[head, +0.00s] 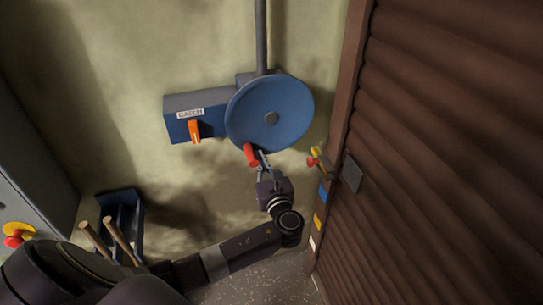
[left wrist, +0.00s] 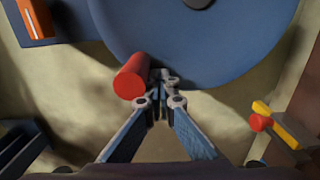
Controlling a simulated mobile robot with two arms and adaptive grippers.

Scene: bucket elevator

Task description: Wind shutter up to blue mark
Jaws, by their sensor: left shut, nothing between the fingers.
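A blue round wheel (head: 290,100) is on the wall, with a red handle (head: 251,155) at its lower edge; the red handle also shows in the left wrist view (left wrist: 131,77). My left gripper (head: 262,160) is shut and empty, its fingertips just right of the red handle. I cannot tell whether they touch it. The brown slatted shutter (head: 430,150) fills the right side. A blue mark (head: 323,193) is on the frame at its left edge, above a yellow mark (head: 317,222) and a white one (head: 312,243). My right gripper is not in view.
A blue box (head: 214,122) with an orange lever (head: 195,132) adjoins the wheel. A yellow piece with a red knob (head: 311,161) juts from the frame, right of my gripper. A blue bin (head: 125,198) with wooden handles and a grey cabinet (head: 35,165) stand left.

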